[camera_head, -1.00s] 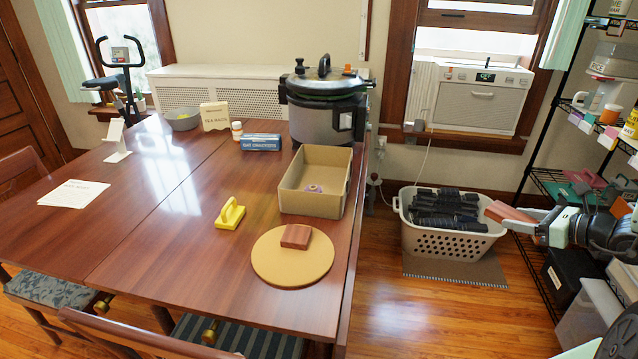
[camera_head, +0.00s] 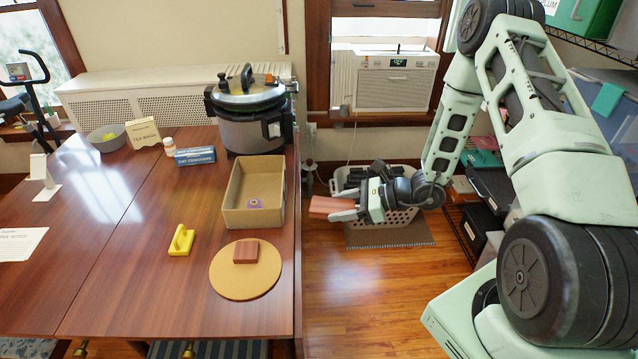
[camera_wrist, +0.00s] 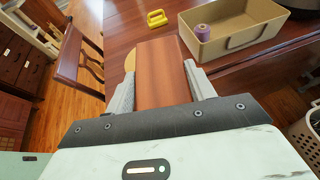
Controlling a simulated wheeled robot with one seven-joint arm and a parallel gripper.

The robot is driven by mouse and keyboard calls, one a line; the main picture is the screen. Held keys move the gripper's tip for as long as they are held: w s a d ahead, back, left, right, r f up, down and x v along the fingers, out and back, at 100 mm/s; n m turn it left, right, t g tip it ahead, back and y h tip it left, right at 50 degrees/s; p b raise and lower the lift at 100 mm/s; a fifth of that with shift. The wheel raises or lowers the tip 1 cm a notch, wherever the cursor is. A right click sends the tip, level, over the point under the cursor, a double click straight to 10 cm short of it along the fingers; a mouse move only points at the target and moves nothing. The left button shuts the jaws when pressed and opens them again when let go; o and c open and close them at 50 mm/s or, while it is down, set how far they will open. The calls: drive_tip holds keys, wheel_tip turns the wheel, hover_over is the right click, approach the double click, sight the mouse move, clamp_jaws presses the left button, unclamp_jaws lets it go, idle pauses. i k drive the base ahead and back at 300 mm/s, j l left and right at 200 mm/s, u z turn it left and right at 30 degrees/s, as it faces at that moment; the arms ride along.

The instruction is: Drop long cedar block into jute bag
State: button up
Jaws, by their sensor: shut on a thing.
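My gripper (camera_head: 348,212) is shut on a long reddish-brown wooden block (camera_head: 326,206), the long cedar block. It holds the block in the air over the gap between the table and the laundry basket. In the wrist view the block (camera_wrist: 162,72) lies between the two grey fingers and sticks out beyond them, pointing toward the table. A shorter reddish block (camera_head: 246,251) lies on a round tan mat (camera_head: 237,287) on the table. I see no jute bag in either view now.
The wooden table (camera_head: 130,290) holds an open cardboard box (camera_head: 252,220) with a purple spool inside, a yellow handled object (camera_head: 181,240) and a large cooker (camera_head: 248,130). A laundry basket (camera_head: 398,218) stands behind my arm.

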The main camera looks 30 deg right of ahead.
sight(265, 197)
drive_tip(key=l+u, duration=0.1)
drive_tip(key=u, duration=0.35)
drive_tip(key=i+l+u, duration=0.1)
drive_tip(key=u, duration=0.35)
drive_tip(key=l+u, duration=0.15)
drive_tip(key=u, duration=0.25)
drive_tip(key=l+u, duration=0.5)
drive_tip(key=l, duration=0.6)
drive_tip(key=l+u, duration=0.45)
drive_tip(key=l, duration=0.6)
drive_tip(key=k+l, duration=0.1)
drive_tip(key=l, duration=0.6)
drive_tip(key=k+l, duration=0.15)
drive_tip(key=l, duration=0.25)
